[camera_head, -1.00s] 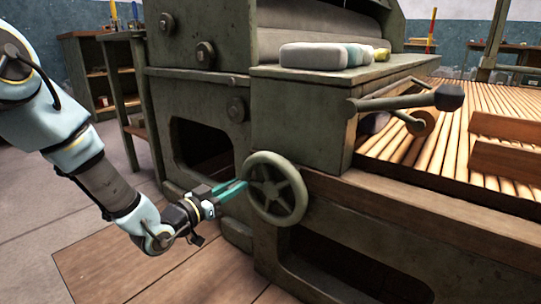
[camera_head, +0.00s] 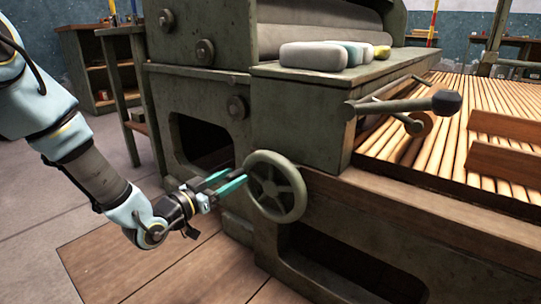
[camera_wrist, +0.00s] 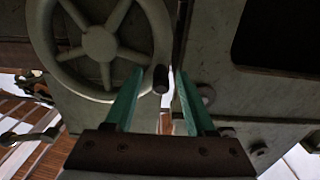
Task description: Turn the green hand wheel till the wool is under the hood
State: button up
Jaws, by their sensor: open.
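The green hand wheel (camera_head: 275,186) is on the machine's side. In the wrist view, the wheel (camera_wrist: 99,43) fills the upper left, and a dark handle knob (camera_wrist: 160,79) stands out from its rim. My gripper (camera_head: 240,179) is at the wheel's left edge. In the wrist view, my gripper (camera_wrist: 159,75) is open, with its green fingers on either side of the knob; I cannot tell if they touch it. No wool shows on the visible slatted lattice (camera_head: 450,140). The green box-like cover (camera_head: 300,105) over the lattice's near end hides what is beneath; I take it for the hood.
Several pale and coloured soft-looking blocks (camera_head: 310,55) lie on the cover. A lever with a dark knob (camera_head: 446,101) sticks out over the lattice. Brown boards (camera_head: 505,160) stand at the right. The wooden floor (camera_head: 150,260) left of the wheel is free.

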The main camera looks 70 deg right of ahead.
jog(key=shift+v, duration=3.15)
